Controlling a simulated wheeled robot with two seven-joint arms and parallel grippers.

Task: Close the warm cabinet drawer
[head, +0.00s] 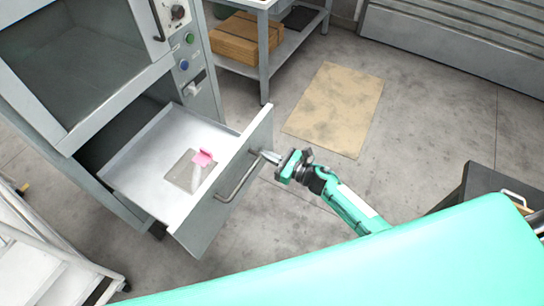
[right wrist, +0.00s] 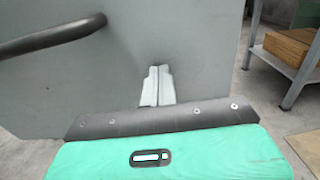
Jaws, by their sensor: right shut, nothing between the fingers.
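The warm cabinet (head: 100,70) stands at the left in the head view. Its lower drawer (head: 150,165) is pulled out, with a grey front panel and a bar handle (head: 238,180). My right gripper (head: 266,156) is shut and empty, its fingertips at the outer face of the drawer front, near the handle's far end. In the right wrist view the closed fingers (right wrist: 157,84) point at the flat grey panel (right wrist: 200,50), beside the dark handle (right wrist: 45,42). I cannot tell for sure whether they touch it. My left gripper is not in view.
A flat grey item (head: 188,172) with a pink piece (head: 203,157) lies in the drawer. A metal table (head: 264,50) with cardboard boxes (head: 240,38) stands behind. A cardboard sheet (head: 335,108) lies on the floor. A white cart (head: 40,250) is at the lower left.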

